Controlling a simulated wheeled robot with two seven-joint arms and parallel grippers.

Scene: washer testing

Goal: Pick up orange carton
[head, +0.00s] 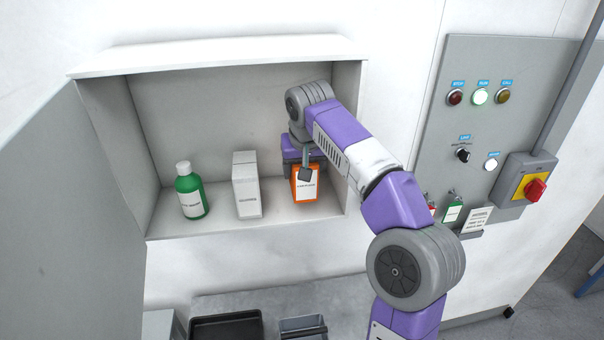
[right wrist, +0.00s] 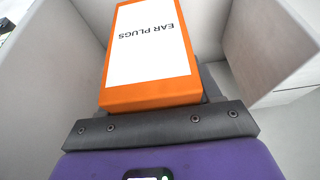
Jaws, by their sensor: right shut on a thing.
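The orange carton (head: 305,186) stands at the right end of the open wall cabinet's shelf. It has a white label, which reads "EAR PLUGS" in the right wrist view (right wrist: 150,45). My right gripper (head: 305,174) reaches into the cabinet and is shut on the carton. In the right wrist view the carton is close in front of the dark gripper bar (right wrist: 160,125), and the fingertips are mostly hidden. I cannot tell whether the carton's base touches the shelf. My left gripper is not in view.
A green bottle (head: 190,192) and a white carton (head: 246,185) stand left of the orange carton on the shelf (head: 275,215). The cabinet door (head: 70,180) hangs open at left. A control panel (head: 485,125) is at right. A black tray (head: 226,326) and a grey bin (head: 303,327) are below.

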